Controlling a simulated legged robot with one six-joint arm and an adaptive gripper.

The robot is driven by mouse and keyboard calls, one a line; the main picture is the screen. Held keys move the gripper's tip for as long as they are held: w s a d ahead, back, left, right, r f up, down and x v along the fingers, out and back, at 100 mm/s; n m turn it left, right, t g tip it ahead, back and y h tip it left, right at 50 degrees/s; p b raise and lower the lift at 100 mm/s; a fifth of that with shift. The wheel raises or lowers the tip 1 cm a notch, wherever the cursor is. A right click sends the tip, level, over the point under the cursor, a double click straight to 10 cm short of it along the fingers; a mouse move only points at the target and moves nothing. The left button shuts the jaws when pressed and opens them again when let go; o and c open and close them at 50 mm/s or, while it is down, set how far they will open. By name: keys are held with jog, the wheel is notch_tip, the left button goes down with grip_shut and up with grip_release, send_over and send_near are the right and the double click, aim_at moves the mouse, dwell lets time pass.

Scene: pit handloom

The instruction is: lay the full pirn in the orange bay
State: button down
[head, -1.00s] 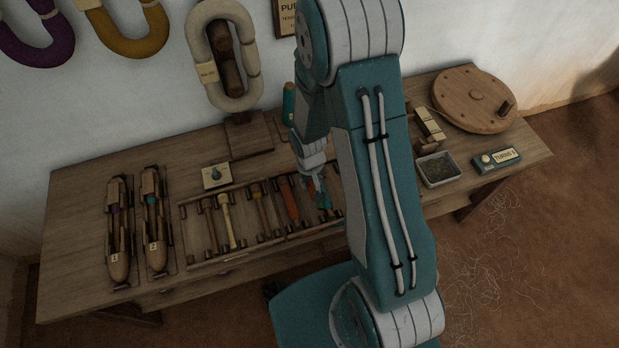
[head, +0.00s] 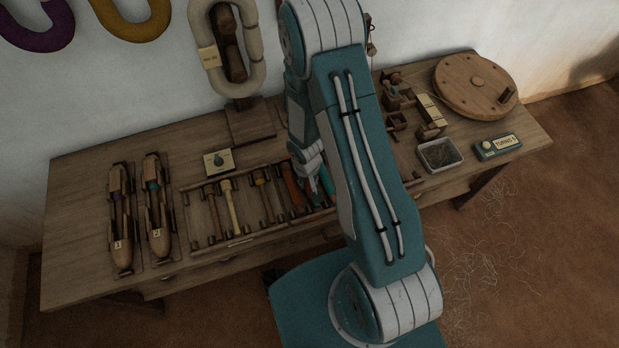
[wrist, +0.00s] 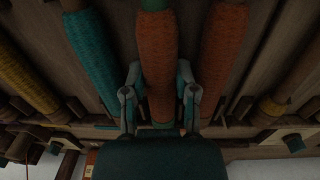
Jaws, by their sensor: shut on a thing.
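An orange-wound pirn (wrist: 157,55) stands out in the middle of the wrist view, between the two fingers of my gripper (wrist: 160,100), which is shut on it near its lower end. In the head view my gripper (head: 313,184) is low over the right part of the wooden rack, and my arm hides much of it. A second orange pirn (wrist: 224,45) lies beside the held one on the right in the wrist view; an orange pirn also shows in the head view (head: 290,188). I cannot tell whether the held pirn touches the rack.
A teal pirn (wrist: 92,50) is close on the left in the wrist view, a yellow one (wrist: 28,75) beyond it. Two shuttles (head: 121,220) (head: 157,210) lie left of the rack (head: 225,246). A metal tray (head: 440,154) and round wooden disc (head: 474,92) are at the right.

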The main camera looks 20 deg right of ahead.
jog(key=shift+a, duration=0.1)
jog(key=shift+d, duration=0.4)
jog(key=shift+c, duration=1.5)
grip_release()
jog(key=shift+a, duration=0.15)
jog(key=shift+o, duration=0.2)
jog(key=shift+a, duration=0.1)
jog(key=shift+o, duration=1.3)
